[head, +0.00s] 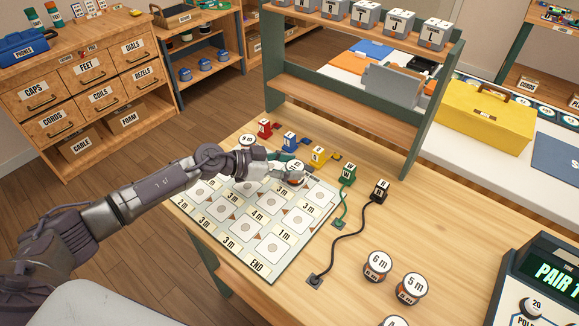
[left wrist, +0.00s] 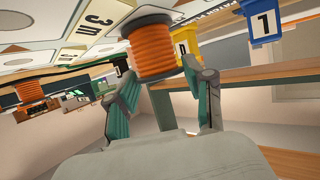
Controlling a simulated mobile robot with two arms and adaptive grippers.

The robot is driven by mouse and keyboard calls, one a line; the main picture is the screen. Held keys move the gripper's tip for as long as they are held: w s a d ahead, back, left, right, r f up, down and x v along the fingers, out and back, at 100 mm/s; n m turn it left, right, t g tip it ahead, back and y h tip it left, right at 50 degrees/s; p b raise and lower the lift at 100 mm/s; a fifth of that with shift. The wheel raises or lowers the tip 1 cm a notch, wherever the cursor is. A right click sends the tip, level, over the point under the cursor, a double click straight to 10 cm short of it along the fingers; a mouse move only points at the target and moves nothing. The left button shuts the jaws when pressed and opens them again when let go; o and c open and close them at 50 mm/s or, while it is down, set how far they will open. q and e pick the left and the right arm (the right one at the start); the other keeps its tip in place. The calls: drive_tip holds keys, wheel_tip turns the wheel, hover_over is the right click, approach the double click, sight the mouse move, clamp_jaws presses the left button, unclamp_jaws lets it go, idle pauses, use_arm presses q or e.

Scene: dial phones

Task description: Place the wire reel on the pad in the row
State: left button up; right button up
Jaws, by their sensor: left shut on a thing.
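My left gripper (head: 282,172) is over the far edge of the row board and shut on a wire reel (head: 295,166). In the left wrist view, the two fingers (left wrist: 160,95) close on either side of this reel, wound with orange wire (left wrist: 155,46). In the head view the gripper partly covers it; whether it touches the board is unclear. The board (head: 262,268) carries pale square pads (head: 273,248) with length labels such as 3 m, 4 m and 1 m, and END at the near corner. My right gripper is not in view.
Another reel (head: 247,141), marked 9 m, stands at the board's far left. Red, blue, yellow, green and black (head: 381,189) lettered blocks line the far side, two with cords. Reels marked 6 m (head: 377,264) and 5 m (head: 411,288) stand right, near a dark console (head: 540,280). A shelf (head: 350,100) stands behind.

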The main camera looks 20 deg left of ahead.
use_arm(q)
drive_tip(key=o, duration=1.2)
drive_tip(key=shift+f, duration=0.1)
drive_tip(key=shift+r, duration=0.2)
drive_tip(key=b+v, duration=0.1)
drive_tip(key=v, duration=0.9)
drive_tip(key=shift+s+a, duration=0.2)
drive_tip(key=shift+a, duration=0.1)
drive_tip(key=shift+s+a+r, duration=0.35)
drive_tip(key=shift+a, duration=0.1)
